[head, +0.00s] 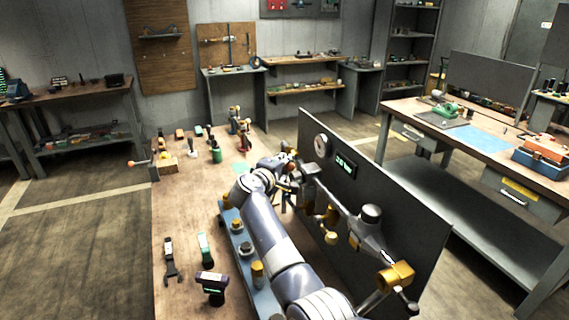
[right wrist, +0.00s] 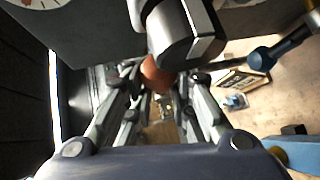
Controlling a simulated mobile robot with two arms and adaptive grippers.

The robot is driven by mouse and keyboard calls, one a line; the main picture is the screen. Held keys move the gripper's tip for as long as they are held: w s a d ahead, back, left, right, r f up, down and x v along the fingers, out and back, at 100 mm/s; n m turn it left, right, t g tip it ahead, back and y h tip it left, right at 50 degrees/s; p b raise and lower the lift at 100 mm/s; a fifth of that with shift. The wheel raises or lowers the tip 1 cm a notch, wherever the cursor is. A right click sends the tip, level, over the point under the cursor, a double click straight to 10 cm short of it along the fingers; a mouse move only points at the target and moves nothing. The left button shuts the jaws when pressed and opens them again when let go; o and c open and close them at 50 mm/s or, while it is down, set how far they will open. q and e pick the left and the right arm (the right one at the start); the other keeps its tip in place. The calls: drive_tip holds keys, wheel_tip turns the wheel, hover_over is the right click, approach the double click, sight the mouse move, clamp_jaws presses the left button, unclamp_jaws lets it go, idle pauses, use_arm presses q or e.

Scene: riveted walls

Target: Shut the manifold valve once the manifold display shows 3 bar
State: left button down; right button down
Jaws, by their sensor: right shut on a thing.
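A dark upright panel (head: 405,225) carries the manifold. Its small display (head: 345,164) glows with pale green digits, too small for me to read surely. My right gripper (head: 289,168) is at the far end of the manifold pipe, left of the display. In the right wrist view my right gripper (right wrist: 155,97) is shut on an orange-brown knob (right wrist: 157,71), which I take to be the valve handle. A dark cylindrical fitting (right wrist: 188,38) with a bright band partly covers the knob. My left gripper is not in view.
A round dial gauge (head: 321,145) sits beside the display. The pipe carries a grey dome (head: 371,214) and a brass fitting (head: 396,275). Hand tools and a dark handheld device (head: 211,283) lie on the wooden bench (head: 185,215). Another workbench (head: 440,130) stands behind the panel.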

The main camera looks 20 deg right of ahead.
drive_tip(key=c, duration=1.3)
unclamp_jaws()
drive_tip(key=shift+d, duration=0.3)
drive_tip(key=shift+c, duration=0.2)
drive_tip(key=shift+d+f, duration=0.1)
drive_tip(key=shift+d, duration=0.05)
drive_tip(key=v, duration=0.7)
drive_tip(key=shift+a, duration=0.25)
drive_tip(key=shift+s, duration=0.1)
